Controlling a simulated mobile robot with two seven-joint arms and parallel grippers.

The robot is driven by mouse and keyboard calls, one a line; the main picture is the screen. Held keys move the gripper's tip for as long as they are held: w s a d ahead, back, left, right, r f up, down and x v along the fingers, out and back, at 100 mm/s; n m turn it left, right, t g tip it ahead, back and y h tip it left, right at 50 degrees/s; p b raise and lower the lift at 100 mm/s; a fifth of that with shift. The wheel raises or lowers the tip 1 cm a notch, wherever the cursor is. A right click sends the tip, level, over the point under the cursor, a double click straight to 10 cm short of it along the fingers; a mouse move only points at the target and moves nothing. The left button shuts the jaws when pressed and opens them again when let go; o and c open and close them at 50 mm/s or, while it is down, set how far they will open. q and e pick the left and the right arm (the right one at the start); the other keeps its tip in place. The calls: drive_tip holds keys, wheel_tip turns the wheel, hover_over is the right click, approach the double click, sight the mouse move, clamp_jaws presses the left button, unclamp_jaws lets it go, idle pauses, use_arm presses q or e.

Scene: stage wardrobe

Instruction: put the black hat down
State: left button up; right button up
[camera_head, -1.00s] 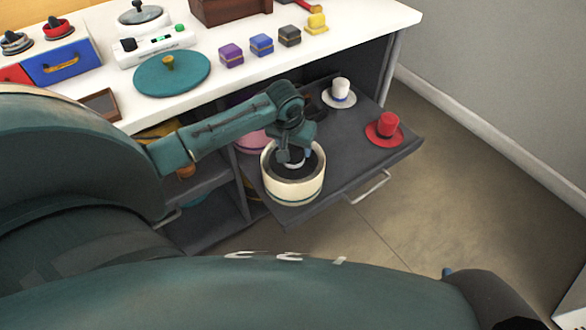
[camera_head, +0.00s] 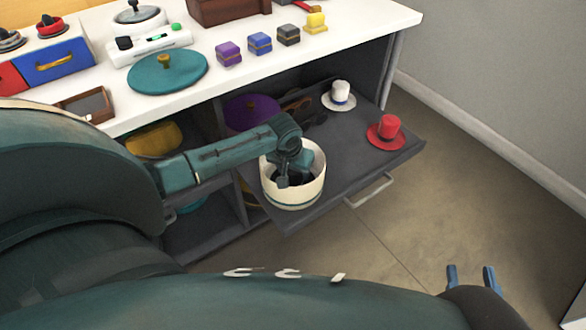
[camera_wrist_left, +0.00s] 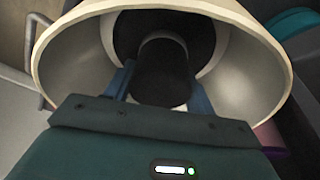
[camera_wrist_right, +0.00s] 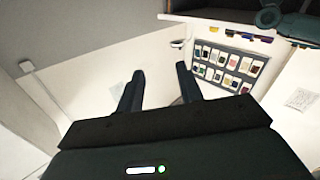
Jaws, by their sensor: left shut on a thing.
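The black hat (camera_wrist_left: 165,68) is inside a round cream box (camera_head: 294,199) that stands on the pulled-out shelf. My left gripper (camera_head: 291,177) reaches down into this box. In the left wrist view, my left gripper (camera_wrist_left: 160,90) has its blue fingers on both sides of the hat's crown, with the cream box wall around it. In the head view the hat is mostly hidden by my gripper and the box wall. Whether its brim rests on the box floor cannot be told. My right gripper (camera_head: 470,277) is open and empty, over the floor at lower right.
A white hat (camera_head: 340,95) and a red hat (camera_head: 385,131) stand on the dark pulled-out shelf (camera_head: 348,150), to the right of the box. A teal lid (camera_head: 166,74) and several small coloured boxes lie on the white counter (camera_head: 370,20). The shelf's right part has bare room.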

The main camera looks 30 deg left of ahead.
use_arm(q)
drive_tip(key=o, duration=1)
drive_tip(key=p+v, duration=0.5)
drive_tip(key=v, duration=0.6)
drive_tip(key=shift+r, duration=0.3)
drive_tip(key=shift+s+r, duration=0.1)
drive_tip(key=shift+r, duration=0.2)
use_arm(e)
drive_tip(key=g+h, duration=0.1)
drive_tip(key=s+d+m+g+h, duration=0.1)
drive_tip(key=g, duration=0.1)
drive_tip(key=shift+d+f+m+g, duration=0.15)
drive_tip(key=shift+m+g, duration=0.15)
drive_tip(key=shift+w, duration=0.1)
